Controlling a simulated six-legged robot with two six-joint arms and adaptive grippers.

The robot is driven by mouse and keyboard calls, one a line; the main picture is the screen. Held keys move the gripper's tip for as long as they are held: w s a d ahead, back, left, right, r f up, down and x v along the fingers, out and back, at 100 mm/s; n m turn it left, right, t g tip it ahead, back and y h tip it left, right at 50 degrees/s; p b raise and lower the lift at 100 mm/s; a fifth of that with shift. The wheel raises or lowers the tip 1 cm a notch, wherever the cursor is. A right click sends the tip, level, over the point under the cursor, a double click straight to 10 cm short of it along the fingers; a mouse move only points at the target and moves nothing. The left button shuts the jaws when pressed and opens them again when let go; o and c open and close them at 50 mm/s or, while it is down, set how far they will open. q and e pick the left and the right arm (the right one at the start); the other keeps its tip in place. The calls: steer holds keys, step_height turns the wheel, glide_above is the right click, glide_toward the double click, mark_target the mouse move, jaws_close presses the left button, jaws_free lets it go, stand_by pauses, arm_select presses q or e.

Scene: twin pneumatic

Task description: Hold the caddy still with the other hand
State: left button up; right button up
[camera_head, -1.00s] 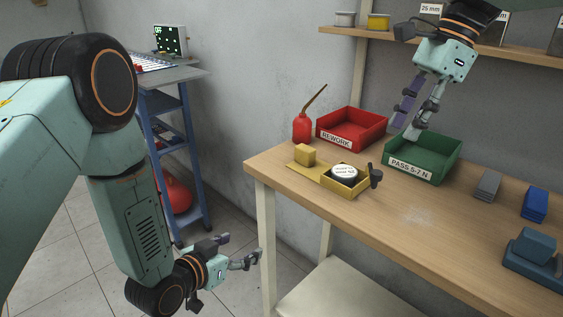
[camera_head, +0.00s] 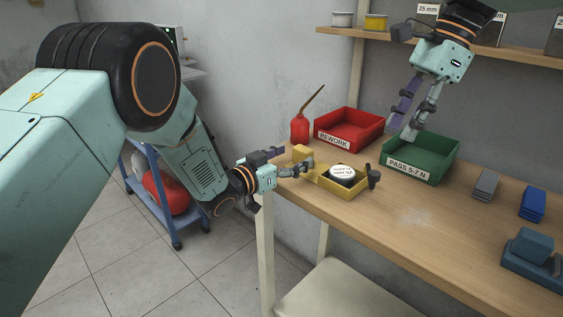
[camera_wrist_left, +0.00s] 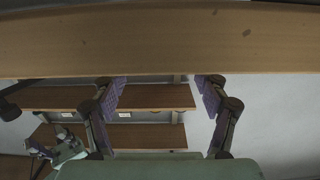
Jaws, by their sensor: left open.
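The yellow caddy (camera_head: 344,188) sits near the left end of the bench, with a white-topped round item (camera_head: 343,172) in its tray and a yellow block (camera_head: 301,153) at its left end. A dark knob (camera_head: 373,177) is on its right side. My left gripper (camera_head: 293,161) is open at the caddy's left end; whether it touches cannot be told. In the left wrist view its fingers (camera_wrist_left: 167,95) are apart with nothing seen between them, and the caddy does not show. My right gripper (camera_head: 402,130) points down over the green bin (camera_head: 421,172), fingers apart, no object visible between them.
The red REWORK bin (camera_head: 347,131) and a red oil can (camera_head: 300,128) stand behind the caddy. Grey (camera_head: 486,185) and blue (camera_head: 533,204) blocks lie on the right. A shelf (camera_head: 400,43) runs above. The bench (camera_head: 400,235) is clear in front.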

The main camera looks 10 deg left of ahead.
mark_target(299, 154)
arm_select(q)
steer(key=x, duration=0.3)
steer(key=shift+w+d+f, duration=0.15)
steer(key=shift+w+d, duration=0.05)
steer(key=shift+w, duration=0.15)
steer(key=shift+d, duration=0.1)
